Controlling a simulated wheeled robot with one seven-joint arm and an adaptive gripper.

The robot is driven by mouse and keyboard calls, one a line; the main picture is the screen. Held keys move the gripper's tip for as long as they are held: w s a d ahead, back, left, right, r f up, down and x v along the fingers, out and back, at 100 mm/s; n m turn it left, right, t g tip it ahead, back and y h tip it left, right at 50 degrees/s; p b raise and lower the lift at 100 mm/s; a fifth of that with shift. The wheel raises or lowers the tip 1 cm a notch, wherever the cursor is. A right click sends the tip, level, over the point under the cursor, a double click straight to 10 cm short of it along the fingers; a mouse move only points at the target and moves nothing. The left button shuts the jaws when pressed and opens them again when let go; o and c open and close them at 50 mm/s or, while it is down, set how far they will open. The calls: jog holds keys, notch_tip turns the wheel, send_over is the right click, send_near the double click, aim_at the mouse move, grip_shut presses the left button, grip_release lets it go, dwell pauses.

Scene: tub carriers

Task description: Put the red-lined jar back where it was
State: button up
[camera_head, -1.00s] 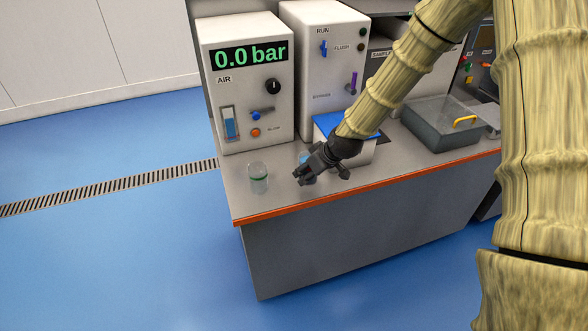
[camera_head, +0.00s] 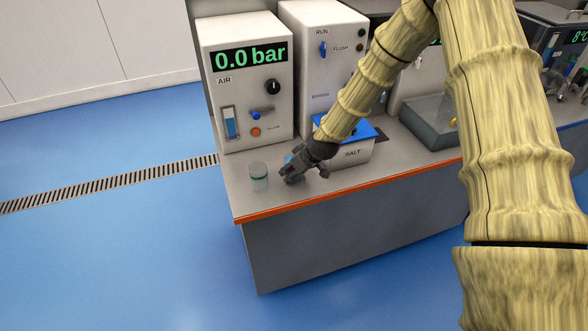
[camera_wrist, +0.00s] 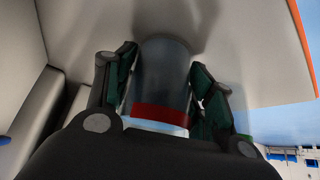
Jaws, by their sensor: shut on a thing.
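The red-lined jar (camera_wrist: 163,75) is a clear, greyish cylinder with a red band, seen between my fingers in the wrist view. My gripper (camera_wrist: 163,90) is shut on it, with a dark finger pad at each side. In the head view my gripper (camera_head: 291,172) is over the left part of the counter and hides most of this jar; only a small bluish part shows behind the fingers. I cannot tell whether the jar touches the counter. A second clear jar with a green band (camera_head: 258,183) stands upright on the counter, just left of my gripper.
The grey counter (camera_head: 240,205) has an orange front edge. The AIR cabinet (camera_head: 225,88) and the RUN/FLUSH cabinet (camera_head: 315,80) stand behind. A SALT box with a blue lid (camera_head: 352,153) is right of my gripper, and a grey lidded tub (camera_head: 425,122) is further right.

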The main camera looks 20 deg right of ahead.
jog(key=shift+f, duration=0.15)
jog(key=o, duration=1.2)
jog(key=shift+o, duration=0.2)
jog(key=shift+r, duration=0.2)
jog(key=shift+b+v, duration=1.2)
jog(key=shift+v, duration=4.75)
jog(key=shift+m+g+h, duration=0.3)
jog(key=shift+m+g, duration=0.2)
jog(key=shift+g, duration=0.2)
jog(key=s+f, duration=0.2)
jog(key=f, duration=0.1)
jog(key=s+a+f, duration=0.1)
jog(key=s+f, duration=0.1)
jog(key=f, duration=0.1)
jog(key=s+f, duration=0.3)
jog(key=f, duration=0.1)
jog(key=shift+a, duration=0.25)
jog(key=s+f+m+g, duration=0.1)
jog(key=s+f, duration=0.5)
jog(key=s, duration=0.6)
jog(key=s+a+f+m+g+h, duration=0.1)
jog(key=s+f+g, duration=0.1)
jog(key=s+f, duration=0.5)
jog(key=s+f+m+g+h, duration=0.1)
jog(key=s+f, duration=0.6)
jog(key=s, duration=0.9)
jog(key=shift+s+a+m+g, duration=0.15)
jog(key=shift+s+m+g, duration=0.15)
jog(key=shift+m, duration=0.3)
